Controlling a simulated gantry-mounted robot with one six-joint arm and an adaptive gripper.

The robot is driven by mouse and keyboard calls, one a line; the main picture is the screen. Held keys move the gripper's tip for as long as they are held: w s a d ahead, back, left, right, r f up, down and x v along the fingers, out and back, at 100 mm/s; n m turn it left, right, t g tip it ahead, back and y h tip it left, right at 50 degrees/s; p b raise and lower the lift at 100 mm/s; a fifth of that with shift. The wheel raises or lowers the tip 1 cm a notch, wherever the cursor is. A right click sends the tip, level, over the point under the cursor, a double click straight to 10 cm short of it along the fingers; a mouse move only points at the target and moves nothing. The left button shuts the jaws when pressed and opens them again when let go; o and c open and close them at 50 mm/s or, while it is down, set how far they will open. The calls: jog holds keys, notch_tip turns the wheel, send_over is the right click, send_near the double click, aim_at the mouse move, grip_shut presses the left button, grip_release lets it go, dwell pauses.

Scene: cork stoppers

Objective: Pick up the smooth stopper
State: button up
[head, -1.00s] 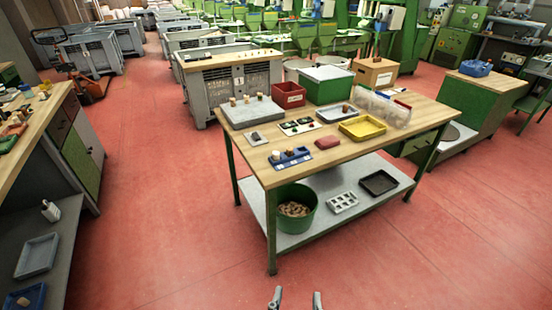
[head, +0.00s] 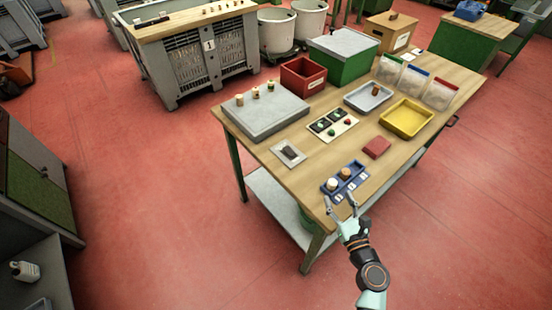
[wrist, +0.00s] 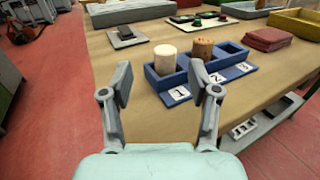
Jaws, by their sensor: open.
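A blue three-slot holder (head: 358,183) stands near the front corner of the wooden table. A pale, smooth-looking stopper (wrist: 165,59) stands upright in slot 1, and it also shows in the head view (head: 332,184). A brown, speckled stopper (wrist: 202,50) stands upright in slot 2, also seen in the head view (head: 345,173). Slot 3 looks empty. My gripper (head: 339,202) is open and empty at the table's near edge, in front of the holder. In the wrist view the pale stopper is beyond and between the open fingers (wrist: 160,82), apart from them.
A grey slab (head: 262,117) bears three stoppers. A yellow tray (head: 407,119), grey tray (head: 369,97) and red bin (head: 303,75) stand farther back. Bare wood surrounds the holder.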

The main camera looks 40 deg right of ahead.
aim_at(334, 187)
jog(key=shift+s+d+f, duration=0.1)
jog(key=shift+s+f, duration=0.1)
jog(key=shift+s, duration=0.1)
jog(key=shift+b+x, duration=0.3)
jog(key=shift+x, duration=0.8)
jog(key=b+x, duration=0.1)
jog(key=x, duration=0.4)
jog(key=shift+d, duration=0.1)
jog(key=shift+c, duration=0.3)
jog(key=c, duration=0.8)
